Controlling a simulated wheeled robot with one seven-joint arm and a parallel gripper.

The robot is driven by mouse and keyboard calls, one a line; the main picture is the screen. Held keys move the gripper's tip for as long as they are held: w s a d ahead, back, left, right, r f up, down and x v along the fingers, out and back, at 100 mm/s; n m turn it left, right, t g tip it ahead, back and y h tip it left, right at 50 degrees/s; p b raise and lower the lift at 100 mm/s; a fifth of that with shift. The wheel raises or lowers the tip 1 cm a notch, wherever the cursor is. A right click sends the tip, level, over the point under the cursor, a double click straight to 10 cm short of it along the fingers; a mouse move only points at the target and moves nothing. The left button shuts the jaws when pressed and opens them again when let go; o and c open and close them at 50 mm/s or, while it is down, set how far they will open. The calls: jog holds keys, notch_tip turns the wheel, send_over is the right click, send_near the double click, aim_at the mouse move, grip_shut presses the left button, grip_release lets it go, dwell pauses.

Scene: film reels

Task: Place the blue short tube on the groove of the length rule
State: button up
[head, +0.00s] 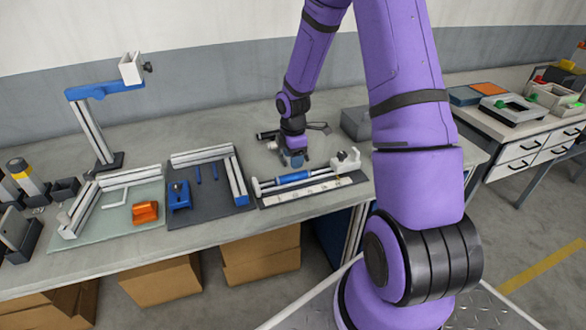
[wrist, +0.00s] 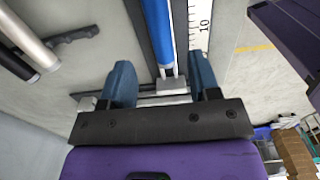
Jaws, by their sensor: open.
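The length rule (head: 313,191) lies on the workbench, a long dark base with a white marked scale (wrist: 200,28) and a white clamp block at its right end. The blue short tube (head: 295,177) lies lengthwise along the rule, with silver rod parts beyond its ends. In the wrist view the tube (wrist: 156,32) runs alongside the scale, between dark strips; whether it rests fully in the groove I cannot tell. My gripper (head: 294,160) is open just behind the rule. In the wrist view its two blue fingers (wrist: 162,82) are apart, on either side of the tube's near end line.
A dark tray (head: 215,188) with a blue block and small blue pins is left of the rule. A green mat (head: 115,216) with an orange block lies farther left. Dark tools (head: 268,135) and a grey box (head: 356,122) are behind. The bench's front edge is close.

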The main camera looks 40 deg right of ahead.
notch_tip(320, 180, up, 5)
notch_tip(320, 180, up, 12)
jog(key=m+t+h, duration=0.1)
jog(key=m, duration=0.2)
send_over(293, 174)
jog(key=s+a, duration=0.3)
jog(key=s+a+r+m+t, duration=0.1)
jog(key=s+a+r+m, duration=0.4)
jog(key=r, duration=0.4)
jog(key=s+a+r+m+t, duration=0.1)
jog(key=s+a+r+m, duration=0.1)
jog(key=s, duration=0.7)
jog(key=s+a+r+m+t+y, duration=0.1)
jog(key=s+a+r+m+t, duration=0.1)
jog(key=s+r, duration=0.5)
jog(key=s+a+m, duration=0.1)
jog(key=s+m, duration=0.1)
jog(key=shift+s+m, duration=0.2)
jog(key=shift+m, duration=0.2)
dwell(0.7)
